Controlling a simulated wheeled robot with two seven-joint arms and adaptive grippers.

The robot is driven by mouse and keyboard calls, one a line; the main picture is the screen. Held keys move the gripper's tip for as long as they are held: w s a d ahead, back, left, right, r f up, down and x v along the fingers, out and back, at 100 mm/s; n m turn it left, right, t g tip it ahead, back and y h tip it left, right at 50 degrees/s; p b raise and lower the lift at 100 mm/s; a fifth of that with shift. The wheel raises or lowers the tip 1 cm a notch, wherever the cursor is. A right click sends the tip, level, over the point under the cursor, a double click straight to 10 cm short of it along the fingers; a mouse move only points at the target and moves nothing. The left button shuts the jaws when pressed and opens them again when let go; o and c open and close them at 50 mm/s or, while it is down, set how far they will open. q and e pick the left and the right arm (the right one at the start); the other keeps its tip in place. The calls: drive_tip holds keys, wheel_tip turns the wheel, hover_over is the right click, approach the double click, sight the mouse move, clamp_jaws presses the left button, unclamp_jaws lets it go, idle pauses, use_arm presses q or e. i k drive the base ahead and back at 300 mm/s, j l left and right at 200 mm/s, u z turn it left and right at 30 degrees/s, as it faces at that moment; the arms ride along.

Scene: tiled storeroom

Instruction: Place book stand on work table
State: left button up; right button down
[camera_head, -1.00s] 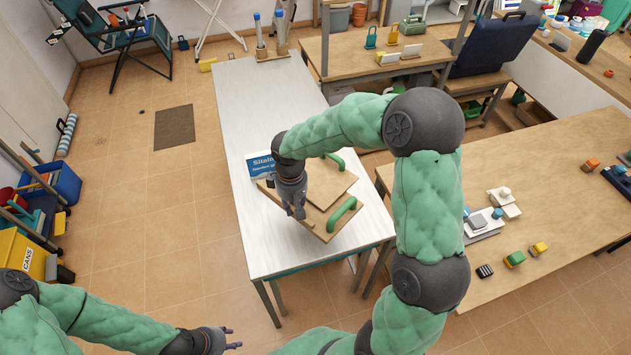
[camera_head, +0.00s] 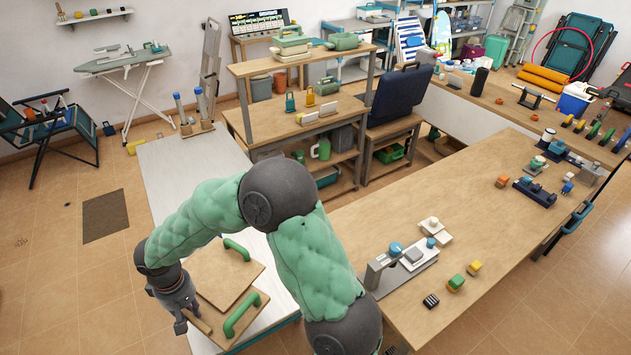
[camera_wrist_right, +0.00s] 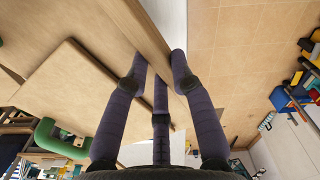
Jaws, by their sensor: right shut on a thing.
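The wooden book stand (camera_head: 222,274), a flat tan board with a ledge and two green handles, is at the near end of the long white table (camera_head: 180,165). My right gripper (camera_head: 188,316) is shut on its left edge. In the right wrist view, the fingers (camera_wrist_right: 160,62) close around the edge of the tan board (camera_wrist_right: 85,85), and a green handle shows at lower left. I cannot tell whether the stand rests on the white table or hangs just above it. My left gripper is out of view.
A large wooden table (camera_head: 480,225) to the right holds a metal fixture (camera_head: 400,262), small coloured blocks and tools. Its middle is mostly clear. A wooden shelf bench (camera_head: 290,112) stands behind, with a dark blue case (camera_head: 400,92) beside it.

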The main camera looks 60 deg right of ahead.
sight(491, 221)
drive_tip(key=k+l+u, duration=0.1)
drive_tip(key=k+u, duration=0.5)
drive_tip(key=u, duration=0.15)
drive_tip(key=k+u, duration=0.4)
drive_tip(key=k+j+u, duration=0.15)
drive_tip(key=u, duration=0.2)
drive_tip(key=k+l+u, duration=0.15)
drive_tip(key=k+u, duration=0.3)
drive_tip(key=k, duration=0.35)
drive_tip(key=k+j+u, duration=0.1)
drive_tip(key=k+u, duration=0.35)
drive_tip(key=k, duration=0.3)
drive_tip(key=k+l+z, duration=0.1)
drive_tip(key=k+z, duration=0.25)
drive_tip(key=k+l+z, duration=0.35)
drive_tip(key=k, duration=0.15)
drive_tip(key=j+z, duration=0.1)
drive_tip(key=z, duration=2)
